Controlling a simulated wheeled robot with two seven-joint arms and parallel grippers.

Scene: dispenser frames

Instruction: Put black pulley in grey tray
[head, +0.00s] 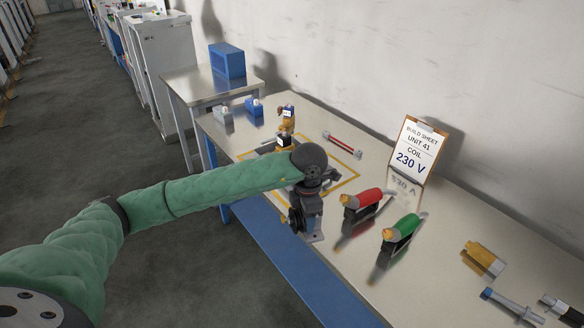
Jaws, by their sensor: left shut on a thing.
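My left gripper (304,226) hangs over the front edge of the bench, on the near side of the yellow marked square. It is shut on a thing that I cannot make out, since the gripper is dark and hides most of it. I cannot pick out a black pulley for certain. No grey tray shows clearly; a small light grey object (223,116) stands at the bench's far left end, beside a small blue one (254,107).
A yellow and black assembly (286,122) stands at the marked square. Red (362,199) and green (402,229) tools stand to the right, before a build sheet (418,148) reading 230 V. A yellow block (482,262) and metal parts lie further right. Bare bench surrounds them.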

